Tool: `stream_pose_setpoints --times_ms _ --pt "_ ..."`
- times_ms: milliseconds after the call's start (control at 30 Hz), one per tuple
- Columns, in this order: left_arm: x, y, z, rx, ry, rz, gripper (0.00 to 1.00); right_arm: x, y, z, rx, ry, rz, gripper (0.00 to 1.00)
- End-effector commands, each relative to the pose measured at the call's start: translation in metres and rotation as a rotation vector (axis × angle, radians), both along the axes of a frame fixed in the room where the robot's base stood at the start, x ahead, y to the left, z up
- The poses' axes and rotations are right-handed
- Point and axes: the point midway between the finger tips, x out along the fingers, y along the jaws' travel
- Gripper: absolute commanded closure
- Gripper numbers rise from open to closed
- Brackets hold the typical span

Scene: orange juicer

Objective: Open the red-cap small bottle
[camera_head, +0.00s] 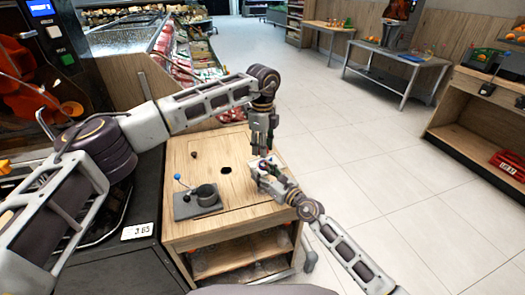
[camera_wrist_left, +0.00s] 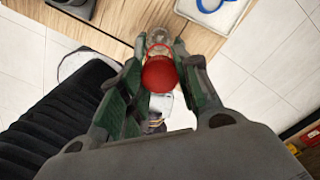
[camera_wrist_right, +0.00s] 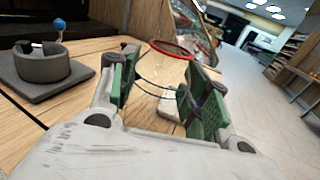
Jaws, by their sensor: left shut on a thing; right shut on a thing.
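A round red cap (camera_wrist_left: 160,74) sits between the green pads of my left gripper (camera_wrist_left: 160,85), which is shut on it. Clear glass (camera_wrist_left: 158,38) shows just past the cap in the left wrist view; I cannot tell whether they touch. In the head view my left gripper (camera_head: 258,147) points down above my right gripper (camera_head: 268,170). In the right wrist view, a clear body with thin dark curved lines, seemingly the small bottle (camera_wrist_right: 155,86), lies between the pads of my right gripper (camera_wrist_right: 160,88). A red ring (camera_wrist_right: 172,49) shows above it. The bottle is hard to make out in the head view.
A wooden table (camera_head: 225,222) is below the grippers. A grey juicer (camera_head: 197,203) with a blue-knobbed lever stands at its left. A white tray (camera_wrist_left: 240,12) holding a blue ring shows in the left wrist view. Open tiled floor (camera_head: 370,150) lies to the right.

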Motion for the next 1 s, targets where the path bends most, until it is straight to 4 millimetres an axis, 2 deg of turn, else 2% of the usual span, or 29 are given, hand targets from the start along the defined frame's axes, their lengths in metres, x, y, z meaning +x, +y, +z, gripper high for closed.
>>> stream_pose_setpoints --times_ms 167,433,467,600,667,1000 --pt "0.0 0.0 0.0124 0.0 0.0 0.0 0.96 0.0 0.0 -0.0003 0.0 0.0 0.0 1.0" --pt "-0.0001 0.0001 0.0142 0.0 0.001 0.0 0.96 0.0 0.0 -0.0002 0.0 0.0 0.0 1.0" --pt "-0.0001 0.0001 0.0141 0.0 0.001 0.0 0.96 0.0 0.0 -0.0002 0.0 0.0 0.0 0.52" --pt "-0.0001 0.0001 0.0141 0.0 0.001 0.0 0.96 0.0 0.0 -0.0002 0.0 0.0 0.0 0.34" --pt "-0.0001 0.0001 0.0141 0.0 0.001 0.0 0.96 0.0 0.0 -0.0002 0.0 0.0 0.0 0.28" --pt "0.0 0.0002 0.014 0.0 0.0 0.0 0.96 -0.0003 -0.0003 -0.0001 0.0 0.0 0.0 0.28"
